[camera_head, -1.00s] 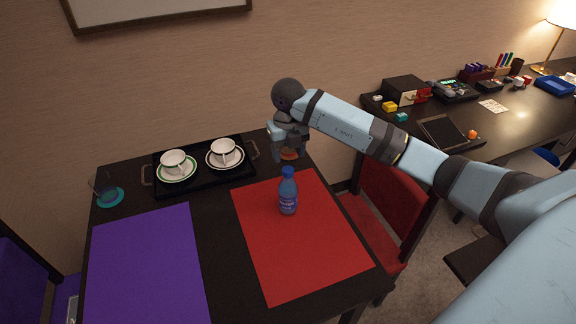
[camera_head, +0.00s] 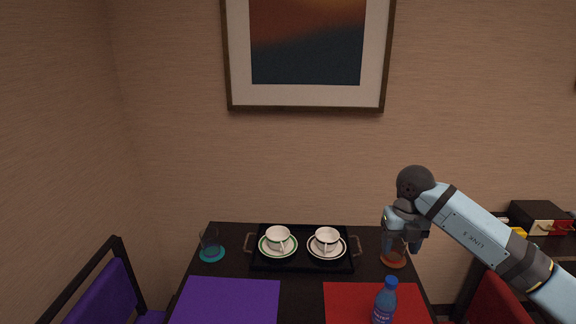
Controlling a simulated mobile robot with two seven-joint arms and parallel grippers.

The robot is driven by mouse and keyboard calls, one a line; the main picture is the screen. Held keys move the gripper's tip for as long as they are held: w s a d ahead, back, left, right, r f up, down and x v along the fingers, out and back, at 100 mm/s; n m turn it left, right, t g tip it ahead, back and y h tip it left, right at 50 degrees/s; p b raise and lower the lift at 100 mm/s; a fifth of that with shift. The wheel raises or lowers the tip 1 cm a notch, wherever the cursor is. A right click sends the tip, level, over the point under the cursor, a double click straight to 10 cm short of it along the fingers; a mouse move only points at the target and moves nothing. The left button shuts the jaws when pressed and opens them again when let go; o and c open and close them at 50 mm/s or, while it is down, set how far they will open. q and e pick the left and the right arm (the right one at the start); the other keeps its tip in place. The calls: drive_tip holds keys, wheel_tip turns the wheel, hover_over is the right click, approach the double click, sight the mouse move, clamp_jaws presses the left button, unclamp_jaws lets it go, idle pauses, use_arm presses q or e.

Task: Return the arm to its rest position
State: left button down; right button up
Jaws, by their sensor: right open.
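My right arm comes in from the right, bent at a dark round joint. Its gripper (camera_head: 402,246) points down, open, over the back right corner of the dark table (camera_head: 305,290). An orange coaster (camera_head: 393,261) lies just below the fingers. What looks like a clear glass stands on it, partly hidden by the fingers; I cannot tell if they touch it. My left gripper is not in view.
A black tray (camera_head: 303,264) holds two cups on saucers. A glass (camera_head: 211,240) stands on a teal coaster (camera_head: 212,254) at the left. A blue bottle (camera_head: 385,301) stands on the red mat (camera_head: 345,300). A purple mat (camera_head: 228,301) lies left. Chairs flank the table.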

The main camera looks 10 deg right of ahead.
drive_tip(key=s+a+f+n+y+p, duration=0.1)
drive_tip(key=s+a+f+y, duration=0.15)
drive_tip(key=a, duration=0.35)
drive_tip(key=s+a+f+n+y+p, duration=0.1)
drive_tip(key=s+a+f+y, duration=0.1)
drive_tip(key=a+y, duration=0.25)
drive_tip(key=s+a+r+m+t+y+p, duration=0.2)
drive_tip(key=s+a+m+y, duration=0.1)
drive_tip(key=a+y, duration=0.35)
drive_tip(key=s+a+r+m+t+y+p, duration=0.25)
drive_tip(key=s+a+y, duration=0.2)
drive_tip(key=a, duration=0.35)
drive_tip(key=s+d+f+m+t+h+p, duration=0.2)
drive_tip(key=s+f+m+h, duration=0.5)
drive_tip(key=m, duration=0.6)
drive_tip(key=s+d+f+m+t+h+p, duration=0.3)
drive_tip(key=s+d+f+m+h, duration=0.3)
drive_tip(key=m, duration=0.8)
wheel_tip(320, 180, down, 4)
drive_tip(key=shift+s+d+r+t+h, duration=0.15)
drive_tip(key=shift+s+t+h, duration=0.5)
drive_tip(key=shift+s+h, duration=0.5)
drive_tip(key=shift+c, duration=1.4)
drive_tip(key=shift+d, duration=0.1)
